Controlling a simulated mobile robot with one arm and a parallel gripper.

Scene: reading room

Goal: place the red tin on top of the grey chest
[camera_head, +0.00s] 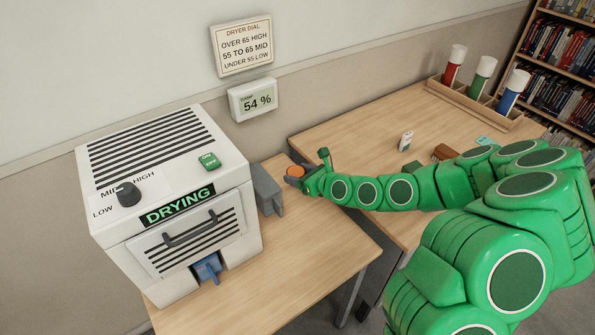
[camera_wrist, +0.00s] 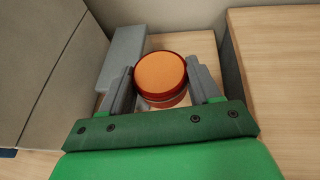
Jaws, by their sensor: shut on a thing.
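The red tin (camera_wrist: 160,74) is round with an orange top. It sits between the two grey fingers of my gripper (camera_wrist: 163,85), which is shut on it; the tin looks upright. In the head view the tin (camera_head: 296,171) shows small at the tip of my gripper (camera_head: 294,178), to the right of the dryer. A grey block-like thing (camera_head: 267,190) stands between the dryer and my gripper; it also shows in the wrist view (camera_wrist: 122,58), left of the tin. I cannot tell for sure that it is the grey chest.
A white dryer (camera_head: 165,165) marked DRYING stands left, with a blue piece (camera_head: 207,269) at its front. A damp display (camera_head: 254,100) reads 54 %. The right table (camera_head: 350,130) holds a small white item (camera_head: 405,141), a brown box (camera_head: 445,152) and a bottle rack (camera_head: 470,100).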

